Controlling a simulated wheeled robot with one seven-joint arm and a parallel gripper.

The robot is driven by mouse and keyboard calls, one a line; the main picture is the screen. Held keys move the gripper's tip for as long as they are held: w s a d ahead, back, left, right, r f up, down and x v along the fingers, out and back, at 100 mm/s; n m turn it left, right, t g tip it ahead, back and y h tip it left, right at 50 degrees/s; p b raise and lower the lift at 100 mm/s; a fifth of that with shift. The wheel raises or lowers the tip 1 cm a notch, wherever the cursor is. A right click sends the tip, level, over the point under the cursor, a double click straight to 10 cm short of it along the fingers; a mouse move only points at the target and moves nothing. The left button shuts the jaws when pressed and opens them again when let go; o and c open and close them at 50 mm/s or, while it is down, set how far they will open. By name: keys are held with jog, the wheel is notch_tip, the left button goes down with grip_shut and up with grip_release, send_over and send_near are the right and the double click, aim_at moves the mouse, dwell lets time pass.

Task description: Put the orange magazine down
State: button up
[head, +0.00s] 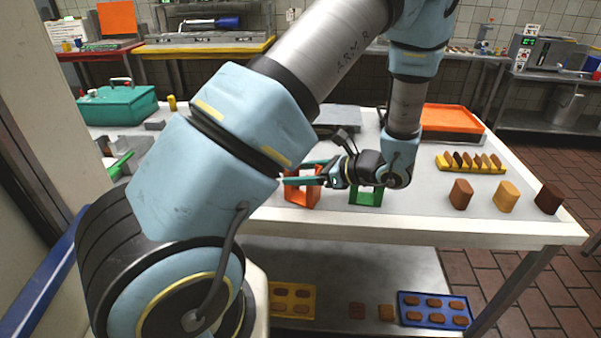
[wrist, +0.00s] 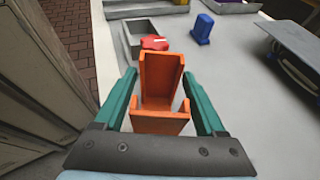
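The orange magazine (wrist: 160,85) is an open, upright channel-shaped holder; it looks empty in the wrist view. In the head view the orange magazine (head: 289,191) is near the front edge of the white table (head: 420,222), partly hidden by my gripper (head: 308,172). Whether its base touches the table or hangs just above it, I cannot tell.
A green magazine (head: 367,199) stands to the right, under my wrist. Brown and tan blocks (head: 506,195) and a yellow rack (head: 470,166) are farther right. In the wrist view, a grey tray (wrist: 133,42), a red object (wrist: 155,44) and a blue object (wrist: 202,29) lie beyond.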

jog(key=shift+o, duration=1.3)
jog(key=shift+r, duration=0.1)
jog(key=b+v, duration=0.3)
jog(key=v, duration=0.9)
jog(key=shift+b, duration=0.3)
jog(key=shift+r, duration=0.15)
